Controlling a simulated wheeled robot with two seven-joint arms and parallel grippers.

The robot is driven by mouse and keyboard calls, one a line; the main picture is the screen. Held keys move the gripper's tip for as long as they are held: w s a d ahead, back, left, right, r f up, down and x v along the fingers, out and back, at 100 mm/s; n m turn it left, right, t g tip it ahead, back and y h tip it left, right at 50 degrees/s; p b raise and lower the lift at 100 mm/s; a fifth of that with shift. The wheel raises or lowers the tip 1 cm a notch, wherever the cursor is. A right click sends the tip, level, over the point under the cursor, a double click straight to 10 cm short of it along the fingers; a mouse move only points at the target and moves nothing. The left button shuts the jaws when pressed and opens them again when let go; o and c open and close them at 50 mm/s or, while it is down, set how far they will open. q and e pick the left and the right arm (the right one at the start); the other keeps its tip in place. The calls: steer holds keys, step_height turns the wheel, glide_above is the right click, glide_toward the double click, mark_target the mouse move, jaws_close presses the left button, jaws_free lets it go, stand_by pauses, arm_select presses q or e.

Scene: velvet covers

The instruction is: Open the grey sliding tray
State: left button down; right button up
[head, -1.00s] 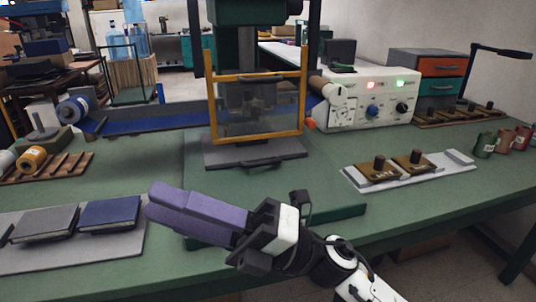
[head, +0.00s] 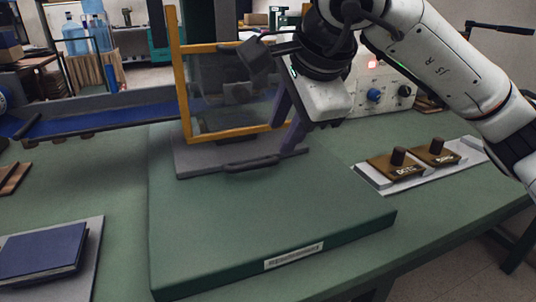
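My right gripper (head: 290,135) points down at the tray's right side. Its purple fingers reach close to the tray's right end, to the right of the handle. I cannot tell whether they touch the tray, and the gap between them is unclear. The gripper body and arm hide part of the guard and press. My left gripper is not in view.
The raised green base (head: 250,215) in front of the tray is clear. Two dark-knobbed brass stamps (head: 395,165) sit on a pale plate at right. A blue book (head: 42,250) lies on a grey board at left. A white control box (head: 385,100) stands behind my arm.

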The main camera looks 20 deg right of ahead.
mark_target(268, 161)
steer(key=b+x, duration=0.1)
steer(key=x, duration=0.8)
steer(key=shift+a+f, duration=0.1)
steer(key=shift+f, duration=0.1)
jaws_close()
